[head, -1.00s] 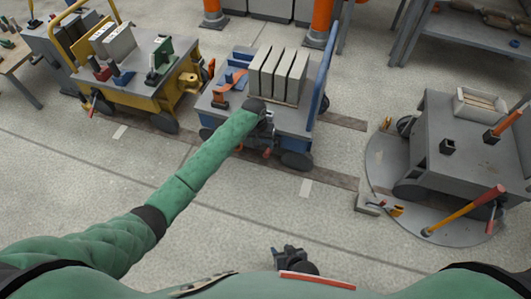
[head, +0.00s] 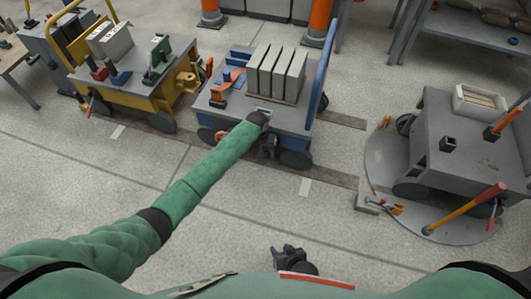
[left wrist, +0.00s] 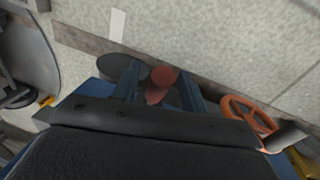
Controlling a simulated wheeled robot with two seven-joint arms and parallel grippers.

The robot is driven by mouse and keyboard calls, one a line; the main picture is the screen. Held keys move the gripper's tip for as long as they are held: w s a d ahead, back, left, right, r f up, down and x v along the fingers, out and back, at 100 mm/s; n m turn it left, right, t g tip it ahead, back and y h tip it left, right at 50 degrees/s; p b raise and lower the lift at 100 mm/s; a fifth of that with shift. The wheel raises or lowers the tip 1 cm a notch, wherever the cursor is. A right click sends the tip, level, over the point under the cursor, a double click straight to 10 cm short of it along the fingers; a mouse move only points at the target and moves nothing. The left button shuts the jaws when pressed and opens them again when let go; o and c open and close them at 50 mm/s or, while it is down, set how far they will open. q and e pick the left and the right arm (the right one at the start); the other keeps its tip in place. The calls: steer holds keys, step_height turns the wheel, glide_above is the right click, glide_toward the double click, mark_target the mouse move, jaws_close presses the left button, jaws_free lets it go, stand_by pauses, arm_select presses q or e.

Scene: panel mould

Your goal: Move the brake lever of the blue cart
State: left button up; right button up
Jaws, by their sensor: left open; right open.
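The blue cart (head: 290,119) stands in the upper middle of the head view, with grey slabs on its deck. My left gripper (head: 268,152) is at the cart's near side and is open. In the left wrist view, the brake lever's red knob (left wrist: 161,77) shows between the two spread fingers of that gripper (left wrist: 160,90); whether they touch it I cannot tell. In the head view the gripper hides the lever. My right gripper (head: 287,254) is open and empty at the bottom middle, well away from the cart.
An orange handwheel (left wrist: 248,114) is on the cart beside my left gripper. A yellow cart (head: 130,95) stands to the left. A grey cart (head: 465,165) stands on a round plate (head: 380,165) to the right.

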arm_select(q)
jaws_close()
steer(key=shift+s, duration=0.1)
arm_select(e)
steer(key=shift+r, duration=0.15)
arm_select(q)
steer(key=shift+s+a+f+t+p, duration=0.1)
steer(key=shift+s+f+t+p, duration=0.25)
steer(key=shift+f+t+p, duration=0.3)
arm_select(e)
steer(key=w+a+r+t+y+b, duration=0.1)
steer(key=w+r+t+b, duration=0.5)
steer(key=w+r, duration=0.85)
arm_select(q)
step_height(320, 180, down, 10)
steer(key=w+m+t+h, duration=0.1)
steer(key=t+h, duration=0.3)
steer(key=t, duration=0.6)
arm_select(e)
step_height(320, 180, up, 20)
steer(key=t+y, duration=0.1)
steer(key=t, duration=0.6)
steer(key=shift+w+f+t+y, duration=0.25)
steer(key=shift+w+t+y, duration=0.15)
steer(key=shift+w, duration=0.05)
